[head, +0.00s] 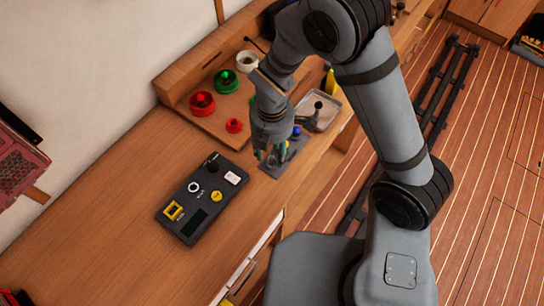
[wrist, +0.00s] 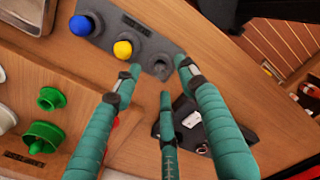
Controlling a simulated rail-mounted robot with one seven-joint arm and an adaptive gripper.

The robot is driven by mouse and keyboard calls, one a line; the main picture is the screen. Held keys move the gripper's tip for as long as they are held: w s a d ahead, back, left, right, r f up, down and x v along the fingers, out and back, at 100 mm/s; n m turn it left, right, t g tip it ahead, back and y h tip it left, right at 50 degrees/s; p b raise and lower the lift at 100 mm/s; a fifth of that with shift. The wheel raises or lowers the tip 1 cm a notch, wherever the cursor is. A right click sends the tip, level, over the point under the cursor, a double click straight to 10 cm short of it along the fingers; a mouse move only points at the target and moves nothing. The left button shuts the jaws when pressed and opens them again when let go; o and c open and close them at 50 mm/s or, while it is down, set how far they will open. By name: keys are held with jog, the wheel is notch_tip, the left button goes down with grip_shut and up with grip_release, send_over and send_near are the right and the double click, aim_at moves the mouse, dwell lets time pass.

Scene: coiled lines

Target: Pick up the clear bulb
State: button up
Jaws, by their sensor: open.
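The clear bulb (wrist: 160,67) looks like a small greyish bulb at the right end of a dark grey holder (wrist: 108,13) in the wrist view. A yellow bulb (wrist: 123,49) and a blue bulb (wrist: 81,25) sit in the same holder to its left. My gripper (wrist: 160,77) has green padded fingers, which are spread apart around and above the clear bulb, with nothing held. I cannot tell whether any finger touches it. In the head view my gripper (head: 270,156) hangs over the holder (head: 270,170) and hides the clear bulb; the blue bulb (head: 297,131) shows behind.
A black control panel (head: 190,225) with a yellow square and buttons lies left of my gripper. A board with red (head: 202,102) and green (head: 225,80) round pieces stands behind. A tray (head: 320,110) is at the right.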

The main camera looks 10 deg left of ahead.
notch_tip(320, 180, down, 2)
jog(key=shift+f, duration=0.1)
jog(key=c, duration=0.4)
jog(key=c, duration=0.5)
